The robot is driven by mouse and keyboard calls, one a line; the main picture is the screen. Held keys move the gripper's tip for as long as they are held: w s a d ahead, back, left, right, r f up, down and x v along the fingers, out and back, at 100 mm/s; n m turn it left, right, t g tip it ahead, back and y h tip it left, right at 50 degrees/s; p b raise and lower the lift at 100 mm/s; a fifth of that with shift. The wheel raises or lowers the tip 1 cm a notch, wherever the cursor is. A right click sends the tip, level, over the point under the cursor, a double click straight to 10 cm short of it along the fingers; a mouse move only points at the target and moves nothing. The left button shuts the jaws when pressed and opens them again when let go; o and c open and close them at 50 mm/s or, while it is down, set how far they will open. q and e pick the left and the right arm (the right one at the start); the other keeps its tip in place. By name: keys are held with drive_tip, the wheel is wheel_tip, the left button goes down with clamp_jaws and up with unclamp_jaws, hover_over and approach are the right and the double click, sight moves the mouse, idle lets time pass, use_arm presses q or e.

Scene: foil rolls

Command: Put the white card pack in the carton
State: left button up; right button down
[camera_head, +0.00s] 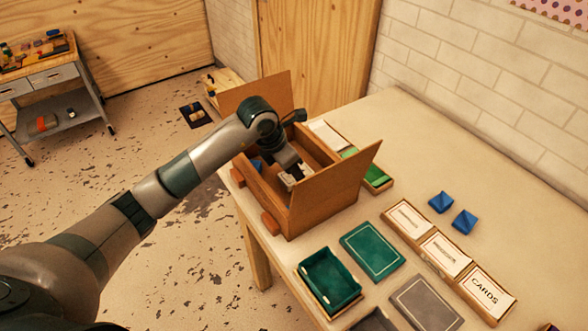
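The carton (325,208) is a brown open box near the table's left edge, with its flaps standing up. My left arm reaches over its near left side, and my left gripper (293,178) points down inside it. Something small and whitish shows at the fingertips; I cannot tell whether it is a held white pack or the fingers themselves. White card packs in tan trays lie in a row at the right: one (409,218), a second (445,252), and one lettered CARDS (487,292). My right gripper is not in view.
A blue item (257,165) lies inside the carton. A white item (326,135) and a green one (374,174) lie behind it. A green tray (330,281), green lid (372,251), grey lid (427,303) and blue pieces (465,222) sit on the table. The table's far middle is clear.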

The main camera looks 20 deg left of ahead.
use_arm(q)
drive_tip(key=shift+f, duration=0.15)
drive_tip(key=o, duration=1.1)
